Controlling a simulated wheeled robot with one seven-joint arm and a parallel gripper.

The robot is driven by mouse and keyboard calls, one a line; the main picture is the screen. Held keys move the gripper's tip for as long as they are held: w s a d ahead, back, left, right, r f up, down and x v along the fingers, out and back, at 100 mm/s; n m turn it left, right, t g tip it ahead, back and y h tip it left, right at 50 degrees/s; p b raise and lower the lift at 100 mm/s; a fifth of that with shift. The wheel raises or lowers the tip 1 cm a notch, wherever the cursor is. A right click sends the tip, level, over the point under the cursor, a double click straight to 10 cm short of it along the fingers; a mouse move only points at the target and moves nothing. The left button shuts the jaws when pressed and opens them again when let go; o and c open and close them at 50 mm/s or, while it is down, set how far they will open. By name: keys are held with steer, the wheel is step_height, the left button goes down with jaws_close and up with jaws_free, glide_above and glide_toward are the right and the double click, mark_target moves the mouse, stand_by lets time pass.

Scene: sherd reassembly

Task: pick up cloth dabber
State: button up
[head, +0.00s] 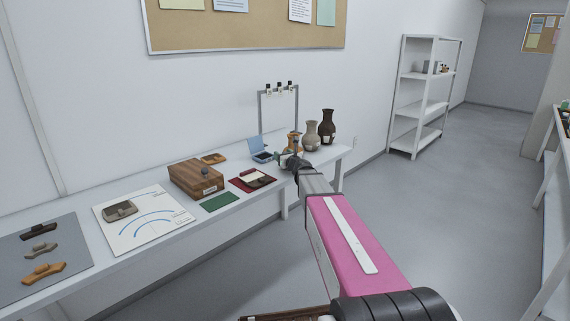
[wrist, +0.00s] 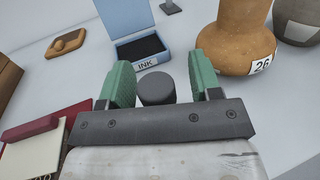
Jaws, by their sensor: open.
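My gripper (wrist: 160,76) has two green fingers, spread apart. A dark grey, round-topped cylinder (wrist: 156,90) shows between them in the wrist view, apart from both fingers; it looks like the cloth dabber, but its lower part is hidden by the gripper's dark bar. In the head view my gripper (head: 290,160) is over the far right part of the table, in front of the vases, and the dabber cannot be made out there.
A blue ink pad box (wrist: 140,35) stands open just beyond the fingers. An orange vase (wrist: 238,42) labelled 26 is close to the right finger. A dark red folder (wrist: 30,130) lies at left. A wooden box (head: 196,180) stands farther left on the white table (head: 75,270).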

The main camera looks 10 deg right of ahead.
steer(key=c, duration=1)
steer(key=shift+r, duration=0.1)
